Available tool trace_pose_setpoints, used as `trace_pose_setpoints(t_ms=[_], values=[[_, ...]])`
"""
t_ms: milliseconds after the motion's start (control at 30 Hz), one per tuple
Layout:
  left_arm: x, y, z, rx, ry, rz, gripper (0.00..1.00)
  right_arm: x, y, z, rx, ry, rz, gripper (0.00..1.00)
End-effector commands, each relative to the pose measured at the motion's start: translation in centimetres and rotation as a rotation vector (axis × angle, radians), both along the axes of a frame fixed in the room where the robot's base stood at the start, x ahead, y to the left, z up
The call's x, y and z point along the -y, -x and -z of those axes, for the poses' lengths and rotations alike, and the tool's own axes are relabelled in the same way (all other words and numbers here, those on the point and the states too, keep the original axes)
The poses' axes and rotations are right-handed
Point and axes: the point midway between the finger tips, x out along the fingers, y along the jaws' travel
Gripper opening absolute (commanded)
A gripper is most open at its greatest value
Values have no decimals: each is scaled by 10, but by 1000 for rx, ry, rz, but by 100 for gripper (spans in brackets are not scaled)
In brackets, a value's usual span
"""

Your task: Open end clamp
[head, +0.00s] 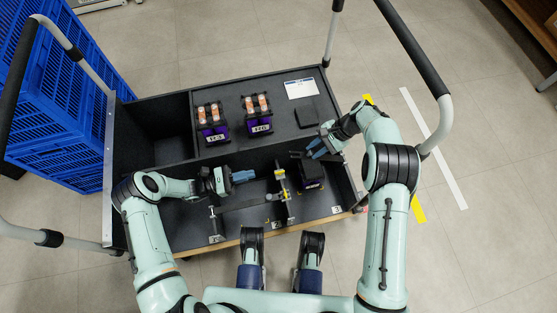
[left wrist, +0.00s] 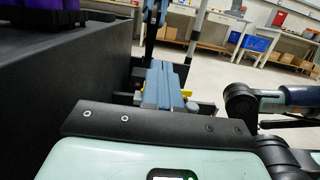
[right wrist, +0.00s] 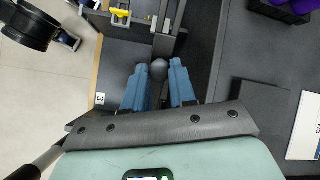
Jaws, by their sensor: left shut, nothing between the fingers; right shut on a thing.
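The end clamp's lever ends in a dark round knob (right wrist: 158,70), seen in the right wrist view. My right gripper (right wrist: 160,85) is shut on this knob, one blue finger on each side. In the head view my right gripper (head: 313,149) is at the right part of the front compartment. My left gripper (head: 247,176) is shut and empty, pointing right towards an upright holder with yellow parts (head: 280,175). In the left wrist view my left gripper's blue fingers (left wrist: 163,82) are together, with yellow parts partly hidden behind them.
The dark cart (head: 180,237) has a raised divider and metal rails. Two purple-based units (head: 213,130) (head: 260,122) stand in the rear compartment, beside a white sheet (head: 299,88). Another dark unit (head: 312,175) is below my right gripper. Blue crates (head: 60,95) stand left of the cart.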

Motion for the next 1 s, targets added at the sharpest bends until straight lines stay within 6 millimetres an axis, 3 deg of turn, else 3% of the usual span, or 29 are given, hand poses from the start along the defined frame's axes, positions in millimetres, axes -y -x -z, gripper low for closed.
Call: trace_pose_setpoints(t_ms=[167,600,800,1000], values=[[11,-8,-3,-5,16,-18,0,-1,0,0,0,-1,0,0],[95,-34,-17,-5,13,-13,0,-1,0,0,0,-1,0,0],[108,-40,-41,-3,12,-16,0,0,0,0,0,-1,0,0],[113,-42,-49,-4,11,-18,0,0,0,0,0,-1,0,0]])
